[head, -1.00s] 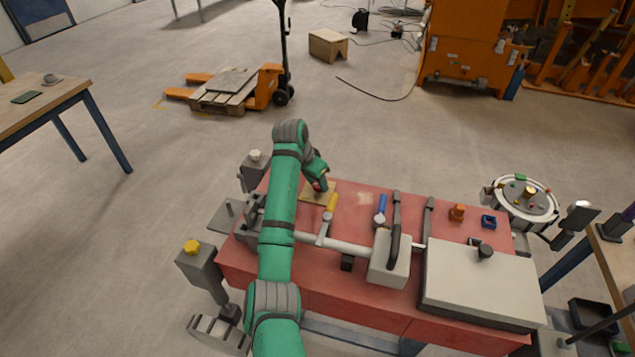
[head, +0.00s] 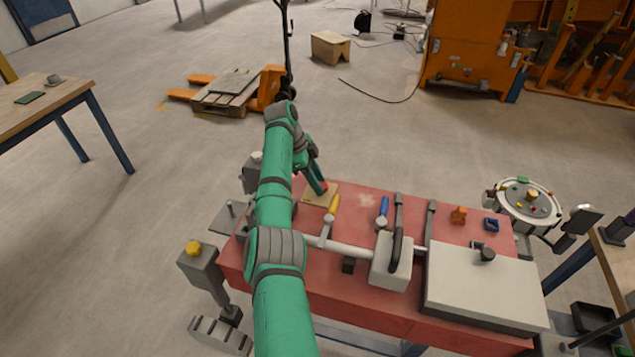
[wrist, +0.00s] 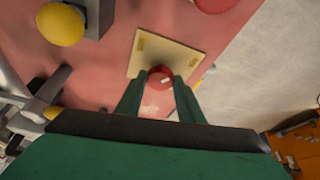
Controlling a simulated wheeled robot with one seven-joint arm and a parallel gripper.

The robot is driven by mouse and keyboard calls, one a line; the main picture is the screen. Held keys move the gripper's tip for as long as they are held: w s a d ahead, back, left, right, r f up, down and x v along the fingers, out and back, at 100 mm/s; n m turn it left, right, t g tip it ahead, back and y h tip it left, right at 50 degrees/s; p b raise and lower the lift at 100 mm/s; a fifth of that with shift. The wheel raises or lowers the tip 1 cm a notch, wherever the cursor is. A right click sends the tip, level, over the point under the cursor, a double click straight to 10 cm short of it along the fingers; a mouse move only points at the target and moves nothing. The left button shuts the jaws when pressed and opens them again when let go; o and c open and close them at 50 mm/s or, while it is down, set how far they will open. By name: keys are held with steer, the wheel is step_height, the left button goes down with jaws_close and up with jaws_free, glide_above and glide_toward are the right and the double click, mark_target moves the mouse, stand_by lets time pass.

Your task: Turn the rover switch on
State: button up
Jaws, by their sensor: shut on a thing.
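A round red knob (wrist: 160,76) with a small white mark sits over a square beige plate (wrist: 172,52) in the wrist view. My gripper (wrist: 161,80) is shut on this red knob, one green finger on each side. In the head view the gripper (head: 322,190) reaches down to the beige plate (head: 312,199) at the back left of the red table (head: 365,202). A bit of red shows at the fingertips there; the fingers hide most of it. I see no label that tells which part is the rover switch.
Right of the plate are a yellow-handled lever (head: 333,205), a blue-handled lever (head: 383,206) and a grey block (head: 390,265) with a dark handle. A large grey lidded box (head: 485,290) covers the table's right side. A yellow-topped post (head: 193,248) stands at left.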

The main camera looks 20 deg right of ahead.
steer(key=shift+m+g, duration=0.3)
steer(key=shift+m, duration=0.6)
steer(key=shift+w+f+m, duration=0.1)
steer(key=shift+m, duration=0.3)
steer(key=o, duration=1)
steer(key=shift+o, duration=0.2)
steer(key=shift+y, duration=0.3)
steer(key=v, duration=1.1)
steer(key=shift+w+f, duration=0.1)
